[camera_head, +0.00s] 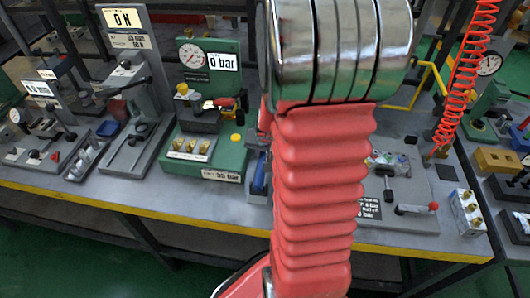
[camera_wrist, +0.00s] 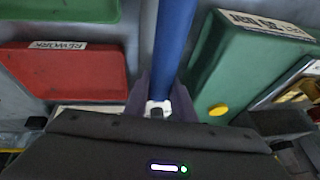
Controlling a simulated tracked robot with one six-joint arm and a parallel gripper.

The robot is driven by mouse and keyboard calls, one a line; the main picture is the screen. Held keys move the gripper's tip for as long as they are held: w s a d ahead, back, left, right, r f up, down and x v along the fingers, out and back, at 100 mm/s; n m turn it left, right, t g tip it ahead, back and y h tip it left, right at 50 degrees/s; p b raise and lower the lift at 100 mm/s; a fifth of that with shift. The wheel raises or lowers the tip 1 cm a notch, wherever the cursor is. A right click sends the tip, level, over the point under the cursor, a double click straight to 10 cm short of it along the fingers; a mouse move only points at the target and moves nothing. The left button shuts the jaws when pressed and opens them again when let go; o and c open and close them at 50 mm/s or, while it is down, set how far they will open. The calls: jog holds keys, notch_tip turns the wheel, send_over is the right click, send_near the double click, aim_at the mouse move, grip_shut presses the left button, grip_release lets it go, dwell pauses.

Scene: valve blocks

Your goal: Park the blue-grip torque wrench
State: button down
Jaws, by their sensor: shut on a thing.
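The blue-grip torque wrench shows in the wrist view as a long blue bar (camera_wrist: 174,45) running up from between my fingers to the top edge. My gripper (camera_wrist: 160,98) is shut on it, with one dark finger on each side. A small pale metal part shows at the bar's lower end, between the fingers. The far end of the wrench is out of the picture. In the head view my red-sleeved arm hides the gripper; a small blue piece beside the arm (camera_head: 259,176) may be the wrench, but I cannot tell.
In the wrist view, a red tray labelled REWORK (camera_wrist: 65,75) lies left of the wrench and a green block (camera_wrist: 240,65) stands close on its right. In the head view, the green valve block (camera_head: 205,150), grey ON stand (camera_head: 150,110) and red-knobbed lever (camera_head: 415,209) crowd the bench.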

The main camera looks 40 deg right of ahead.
jog(key=shift+f, duration=0.35)
jog(key=c, duration=1.4)
grip_release()
jog(key=shift+s+r, duration=0.1)
jog(key=v, duration=1.3)
jog(key=shift+r, duration=0.25)
jog(key=shift+s+a, duration=0.1)
